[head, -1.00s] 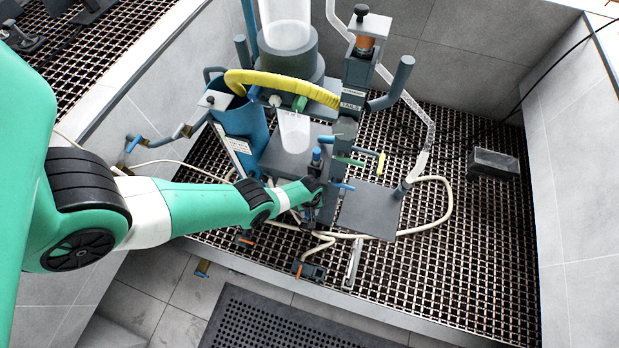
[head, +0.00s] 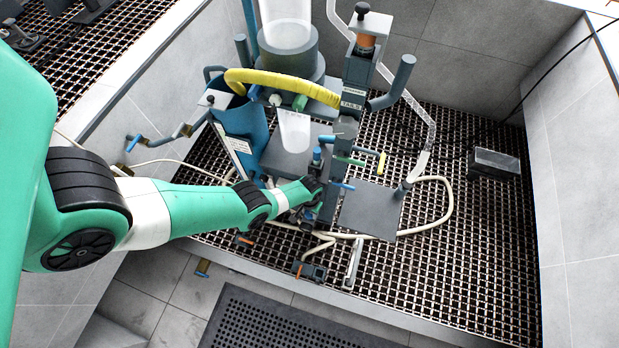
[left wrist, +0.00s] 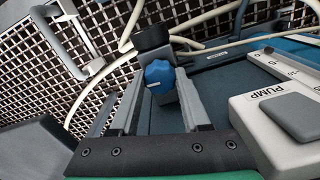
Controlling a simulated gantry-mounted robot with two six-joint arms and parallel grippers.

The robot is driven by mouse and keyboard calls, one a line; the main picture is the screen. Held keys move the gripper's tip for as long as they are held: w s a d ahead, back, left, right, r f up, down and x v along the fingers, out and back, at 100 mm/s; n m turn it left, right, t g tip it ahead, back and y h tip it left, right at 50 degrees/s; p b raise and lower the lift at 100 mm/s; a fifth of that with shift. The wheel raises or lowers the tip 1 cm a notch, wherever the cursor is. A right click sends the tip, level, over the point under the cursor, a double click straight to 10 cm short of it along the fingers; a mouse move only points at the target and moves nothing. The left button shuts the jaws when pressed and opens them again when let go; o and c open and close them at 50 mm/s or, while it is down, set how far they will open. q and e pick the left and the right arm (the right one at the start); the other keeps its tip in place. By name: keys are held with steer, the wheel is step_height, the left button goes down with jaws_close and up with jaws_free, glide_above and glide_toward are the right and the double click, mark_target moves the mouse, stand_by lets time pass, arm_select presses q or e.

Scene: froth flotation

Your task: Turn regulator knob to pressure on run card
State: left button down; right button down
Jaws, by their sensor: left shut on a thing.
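The regulator knob (left wrist: 160,76) is blue and ribbed with a white pointer line, below a black round part in the left wrist view. My left gripper (left wrist: 161,88) has a finger on each side of the knob and is shut on it. In the head view my left gripper (head: 312,208) is at the front of the flotation rig, and its wrist hides the knob. My right gripper is not in view.
A white PUMP box (left wrist: 285,118) is close to the right finger in the left wrist view. Pale hoses (head: 445,200) loop around the rig on the grating. A small clear box (head: 495,163) stands at the right. The grating at the front right is clear.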

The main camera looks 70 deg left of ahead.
arm_select(q)
steer(key=m, duration=0.4)
steer(key=shift+m, duration=0.3)
steer(key=m, duration=0.9)
steer(key=shift+m, duration=1.7)
steer(key=shift+c, duration=1.9)
jaws_free()
steer(key=shift+a, duration=0.1)
steer(key=shift+r, duration=0.1)
